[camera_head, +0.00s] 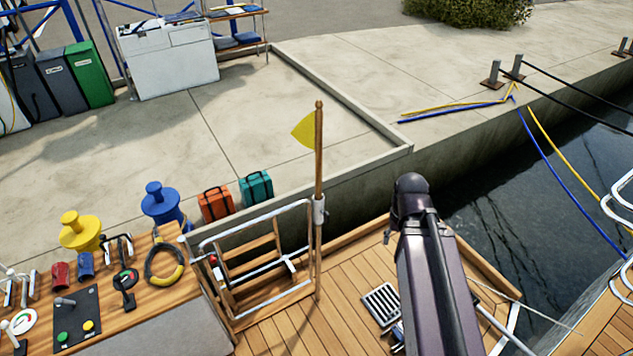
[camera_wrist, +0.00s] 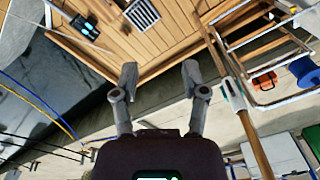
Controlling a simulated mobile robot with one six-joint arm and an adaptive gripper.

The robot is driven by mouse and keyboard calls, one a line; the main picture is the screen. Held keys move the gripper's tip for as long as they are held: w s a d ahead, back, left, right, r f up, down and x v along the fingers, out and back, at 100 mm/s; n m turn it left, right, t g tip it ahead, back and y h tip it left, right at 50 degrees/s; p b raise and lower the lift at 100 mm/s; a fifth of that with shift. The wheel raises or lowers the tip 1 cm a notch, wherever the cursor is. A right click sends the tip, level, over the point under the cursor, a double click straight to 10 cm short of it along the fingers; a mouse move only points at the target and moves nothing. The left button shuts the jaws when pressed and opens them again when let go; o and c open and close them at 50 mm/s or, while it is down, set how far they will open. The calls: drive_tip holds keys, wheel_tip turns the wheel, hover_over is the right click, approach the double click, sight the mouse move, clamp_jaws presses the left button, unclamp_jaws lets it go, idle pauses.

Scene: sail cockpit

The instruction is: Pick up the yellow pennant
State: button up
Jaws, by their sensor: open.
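The yellow pennant (camera_head: 304,132) is near the top of an upright wooden pole (camera_head: 318,180), beside the metal rail at the deck's edge, in the head view. The pole also shows in the wrist view (camera_wrist: 255,145), running down at the right, but I cannot make out the pennant there. My gripper (camera_wrist: 160,78) is open, with its two fingers spread and nothing between them. The pole lies to the right of the fingers in the wrist view, apart from them. In the head view my arm is to the right of the pole, and the fingers cannot be made out.
A silver rail with a wooden ladder (camera_head: 262,262) stands left of the pole. An orange case (camera_head: 216,204) and a teal case (camera_head: 256,187) stand on the quay behind. A wooden console (camera_head: 150,283) with levers is at lower left. Dark water (camera_head: 515,205) lies at right.

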drive_tip(key=shift+o, duration=0.8)
drive_tip(key=m+t+h+p, duration=0.6)
drive_tip(key=t+p, duration=0.1)
drive_tip(key=t, duration=0.5)
approach(317, 137)
drive_tip(key=s+a, duration=0.1)
drive_tip(key=s, duration=0.1)
drive_tip(key=shift+a+r, duration=0.15)
drive_tip(key=shift+r, duration=0.3)
drive_tip(key=b+x, duration=0.3)
drive_tip(key=x, duration=0.4)
drive_tip(key=shift+w+f, duration=0.25)
drive_tip(key=shift+w+d+f, duration=0.1)
drive_tip(key=shift+w+d, duration=0.3)
drive_tip(key=shift+d, duration=0.05)
